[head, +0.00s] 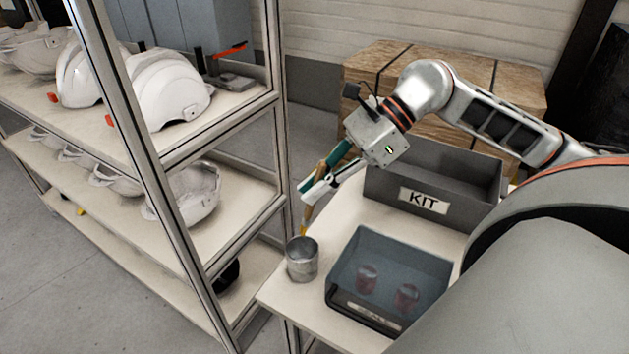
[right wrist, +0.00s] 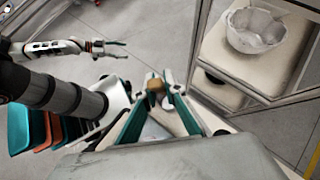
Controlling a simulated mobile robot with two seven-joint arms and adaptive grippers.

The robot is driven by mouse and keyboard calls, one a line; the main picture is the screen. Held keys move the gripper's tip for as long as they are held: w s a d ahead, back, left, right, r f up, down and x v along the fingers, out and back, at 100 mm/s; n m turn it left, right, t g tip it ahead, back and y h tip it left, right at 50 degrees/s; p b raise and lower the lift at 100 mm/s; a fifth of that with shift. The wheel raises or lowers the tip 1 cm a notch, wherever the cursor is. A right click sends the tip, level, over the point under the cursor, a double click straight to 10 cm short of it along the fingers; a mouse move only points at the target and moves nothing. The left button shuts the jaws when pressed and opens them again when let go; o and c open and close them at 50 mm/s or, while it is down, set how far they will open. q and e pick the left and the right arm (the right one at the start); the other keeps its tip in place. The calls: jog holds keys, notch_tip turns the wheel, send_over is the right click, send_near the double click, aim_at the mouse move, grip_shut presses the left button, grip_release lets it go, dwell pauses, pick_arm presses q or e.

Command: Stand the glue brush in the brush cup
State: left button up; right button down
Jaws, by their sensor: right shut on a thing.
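The brush cup (head: 302,262) is a grey metal cup standing upright at the left corner of the white table. My right gripper (head: 314,186) is above it, shut on the glue brush (head: 308,214). The brush hangs nearly upright, with its lower end close to the cup's rim; I cannot tell whether it is above, behind or inside the rim. In the right wrist view the brush's brown handle end (right wrist: 155,86) shows between the teal-padded fingers. My left gripper (right wrist: 120,50) shows in the right wrist view, away to the side, open and empty.
A tinted open bin (head: 388,280) with two reddish jars stands right of the cup. A grey KIT box (head: 432,190) is behind it. A metal shelf rack (head: 185,230) with white helmet shells (head: 172,88) stands close on the left.

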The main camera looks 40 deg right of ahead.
aim_at(305, 228)
jog(key=shift+f+b, duration=0.45)
jog(key=shift+f, duration=1)
jog(key=shift+f+b, duration=1.15)
jog(key=shift+f, duration=0.3)
jog(key=shift+f+b, duration=0.5)
jog(key=shift+f, duration=0.2)
pick_arm(q)
jog(key=shift+w+a+f, duration=0.1)
jog(key=shift+a+f, duration=0.05)
jog(key=shift+f, duration=0.75)
jog(key=shift+w+a+f, duration=0.1)
jog(key=shift+f, duration=0.75)
pick_arm(e)
jog(key=shift+f, duration=0.1)
pick_arm(q)
jog(key=shift+f, duration=0.15)
